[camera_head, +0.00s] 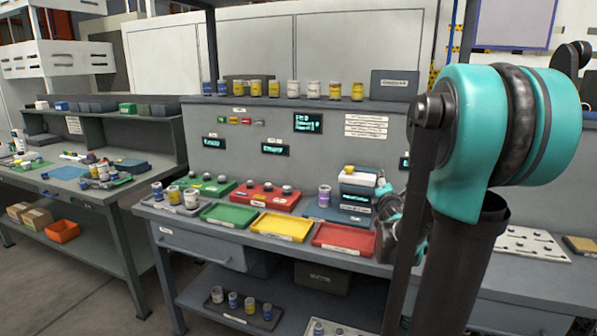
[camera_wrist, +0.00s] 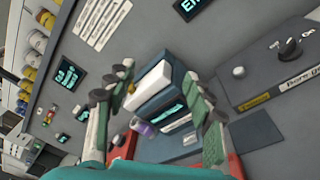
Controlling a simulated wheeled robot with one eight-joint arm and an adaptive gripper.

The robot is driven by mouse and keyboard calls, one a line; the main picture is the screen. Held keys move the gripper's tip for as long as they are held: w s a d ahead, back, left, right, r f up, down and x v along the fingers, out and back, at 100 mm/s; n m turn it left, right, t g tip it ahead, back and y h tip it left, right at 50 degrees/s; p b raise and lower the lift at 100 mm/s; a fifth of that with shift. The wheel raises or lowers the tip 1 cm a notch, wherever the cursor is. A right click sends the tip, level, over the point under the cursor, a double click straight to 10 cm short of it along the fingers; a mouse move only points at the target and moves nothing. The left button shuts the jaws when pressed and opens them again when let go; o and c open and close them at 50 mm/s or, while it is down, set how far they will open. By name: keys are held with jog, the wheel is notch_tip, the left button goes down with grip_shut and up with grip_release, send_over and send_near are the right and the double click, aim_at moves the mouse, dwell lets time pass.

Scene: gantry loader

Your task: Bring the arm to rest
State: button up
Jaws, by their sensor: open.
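My gripper (camera_head: 385,200) is beside the right end of the bench, partly hidden behind my own arm in the head view. In the wrist view my gripper (camera_wrist: 157,78) has its two green-padded fingers spread apart, with nothing held between them. Beyond the fingers is a white and dark blue boxy device (camera_wrist: 160,92), which also stands on the bench in the head view (camera_head: 356,199). The gripper appears close to the device's right side; I cannot tell whether they touch.
A purple jar (camera_head: 324,197) stands left of the device. Green (camera_head: 229,217), yellow (camera_head: 281,227) and red (camera_head: 343,239) trays line the bench front. Several jars stand on the upper shelf (camera_head: 300,101). A dark box with a knob (camera_wrist: 275,65) is at the right.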

jog(key=s+f+m+g, duration=0.2)
jog(key=s+f+m, duration=0.2)
jog(key=s+m, duration=0.1)
jog(key=s+a+f+m+g, duration=0.1)
jog(key=s+f+m+g, duration=0.2)
jog(key=s+f+m, duration=0.2)
jog(key=s+a+f+m+g, duration=0.1)
jog(key=s+f+m+g, duration=0.1)
jog(key=s+f+m, duration=0.2)
jog(key=shift+s+a+f+m, duration=0.2)
jog(key=shift+s+f+m, duration=0.25)
jog(key=shift+f, duration=0.2)
jog(key=s+a+f+m+g+y, duration=0.2)
jog(key=s+a+f+m+g, duration=0.1)
jog(key=s+a+f, duration=0.2)
jog(key=s+a+f+m+g+y, duration=0.2)
jog(key=s+a+f, duration=0.3)
jog(key=s, duration=0.5)
jog(key=shift+a+m+g, duration=0.25)
jog(key=shift+m+g, duration=0.15)
jog(key=shift+m, duration=0.35)
